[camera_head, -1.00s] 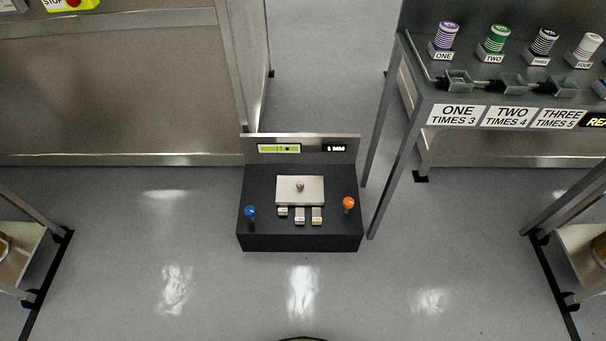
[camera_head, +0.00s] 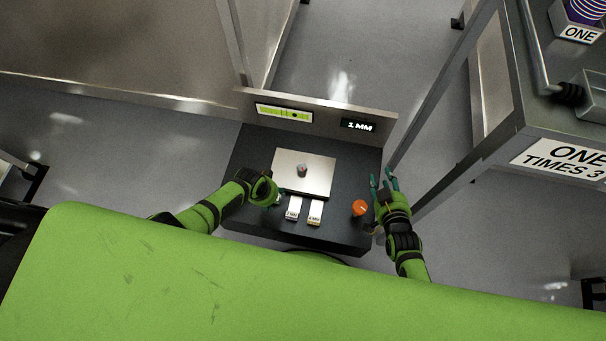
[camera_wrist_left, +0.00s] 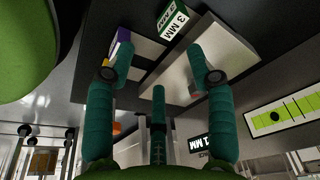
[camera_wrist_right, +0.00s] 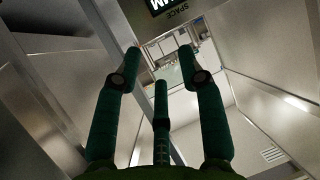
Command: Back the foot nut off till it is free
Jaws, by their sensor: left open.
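A dark console (camera_head: 255,150) stands on the floor with a pale metal plate (camera_head: 318,182) on top. A small grey stud with a reddish tip (camera_head: 302,170) stands upright on the plate; I cannot tell if it is the foot nut. An orange knob (camera_head: 360,208) is at the console's right. The blue knob on its left is hidden by my left arm. My left gripper (camera_head: 277,193) is at the plate's left front corner; in its wrist view its fingers (camera_wrist_left: 157,75) are apart. My right gripper (camera_head: 381,180) is open and empty, beside and beyond the orange knob.
Labelled blocks (camera_head: 315,212) lie in front of the plate; one reading 3 MM (camera_wrist_left: 173,18) shows in the left wrist view. The back panel has a green level display (camera_head: 284,113) and a 1 MM readout (camera_head: 358,125). A metal table (camera_head: 510,130) stands close on the right.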

